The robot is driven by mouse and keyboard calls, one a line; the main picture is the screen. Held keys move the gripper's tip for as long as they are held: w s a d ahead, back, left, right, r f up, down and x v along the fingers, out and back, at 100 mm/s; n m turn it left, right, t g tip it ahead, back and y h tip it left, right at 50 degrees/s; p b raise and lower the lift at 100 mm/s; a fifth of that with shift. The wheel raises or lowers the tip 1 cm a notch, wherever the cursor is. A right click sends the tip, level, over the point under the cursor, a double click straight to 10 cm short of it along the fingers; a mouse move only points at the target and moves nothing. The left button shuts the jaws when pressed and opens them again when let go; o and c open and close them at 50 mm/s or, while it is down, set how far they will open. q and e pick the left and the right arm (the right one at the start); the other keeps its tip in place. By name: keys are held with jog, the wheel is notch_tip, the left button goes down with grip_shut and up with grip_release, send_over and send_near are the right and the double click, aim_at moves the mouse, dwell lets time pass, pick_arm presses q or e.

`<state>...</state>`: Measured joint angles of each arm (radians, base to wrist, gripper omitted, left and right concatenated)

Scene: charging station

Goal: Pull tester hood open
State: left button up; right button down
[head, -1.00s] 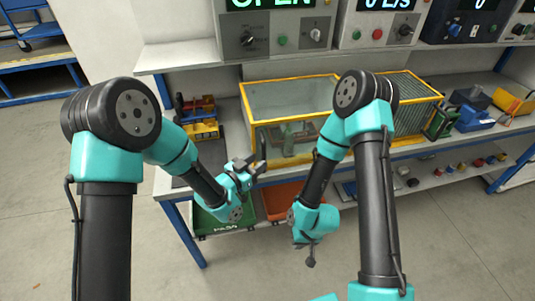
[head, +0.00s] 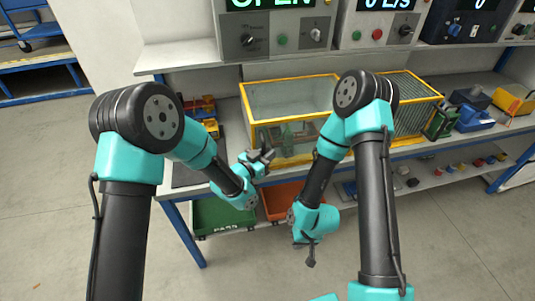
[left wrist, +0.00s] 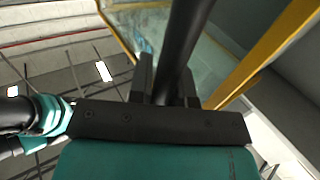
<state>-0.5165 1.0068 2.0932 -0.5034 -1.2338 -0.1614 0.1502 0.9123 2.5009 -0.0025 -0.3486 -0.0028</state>
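The tester hood (head: 290,97) is a clear box with a yellow frame, standing closed on the bench in the head view. Its yellow frame (left wrist: 262,50) also shows in the left wrist view. My left gripper (head: 268,156) is at the hood's front left. In the left wrist view a thick black bar, apparently the hood handle (left wrist: 183,40), runs between the fingers of my left gripper (left wrist: 168,82). I cannot tell whether they press on it. My right gripper (head: 310,255) hangs low in front of the bench, away from the hood; its fingers are too small to read.
A second yellow-framed case (head: 415,90) stands to the right. Control boxes (head: 275,35) sit on the shelf above. Green (head: 215,215) and orange (head: 283,198) bins are below. Open floor lies in front.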

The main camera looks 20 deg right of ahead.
pick_arm(q)
grip_shut()
